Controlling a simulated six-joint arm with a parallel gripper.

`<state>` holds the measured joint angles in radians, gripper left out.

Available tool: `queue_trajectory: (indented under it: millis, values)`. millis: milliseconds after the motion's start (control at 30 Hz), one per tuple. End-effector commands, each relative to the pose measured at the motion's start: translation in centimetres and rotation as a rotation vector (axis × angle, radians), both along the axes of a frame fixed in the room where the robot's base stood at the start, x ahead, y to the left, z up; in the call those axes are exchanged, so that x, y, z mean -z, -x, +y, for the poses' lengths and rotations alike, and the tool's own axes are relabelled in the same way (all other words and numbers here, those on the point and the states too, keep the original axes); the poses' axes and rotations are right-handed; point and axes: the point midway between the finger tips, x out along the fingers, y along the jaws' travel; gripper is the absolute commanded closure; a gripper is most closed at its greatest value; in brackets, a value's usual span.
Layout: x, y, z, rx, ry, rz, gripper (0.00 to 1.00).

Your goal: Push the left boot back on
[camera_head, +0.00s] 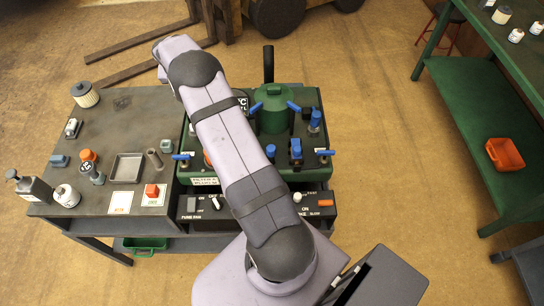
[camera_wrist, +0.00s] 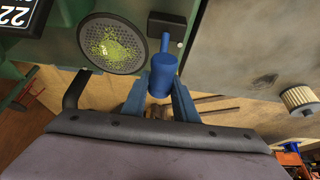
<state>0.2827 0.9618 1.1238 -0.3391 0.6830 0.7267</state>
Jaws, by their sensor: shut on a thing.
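In the wrist view, my gripper (camera_wrist: 160,90) has its two blue fingers on either side of a blue boot (camera_wrist: 163,72), a short cylinder with a thin stem. The fingers are shut on it. The stem points towards a small black block (camera_wrist: 166,26) on the green machine; I cannot tell whether they touch. In the head view, my arm crosses the green machine (camera_head: 272,110), and the gripper and this boot are hidden. Other blue fittings (camera_head: 295,150) show on the machine's right side.
A round mesh grille (camera_wrist: 113,43) and a dark display (camera_wrist: 18,14) are close by on the left in the wrist view. A grey table (camera_head: 112,120) holds a filter (camera_head: 84,94), bottles and a square tray (camera_head: 126,167). A green bench (camera_head: 462,110) stands at the right.

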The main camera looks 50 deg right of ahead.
Motion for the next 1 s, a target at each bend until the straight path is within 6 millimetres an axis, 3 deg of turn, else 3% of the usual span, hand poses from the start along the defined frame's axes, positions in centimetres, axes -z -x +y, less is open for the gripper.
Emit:
queue_trajectory:
  millis: [1000]
  values:
    - [-0.5,2.6,2.8,-0.002,-0.001,0.001,0.82]
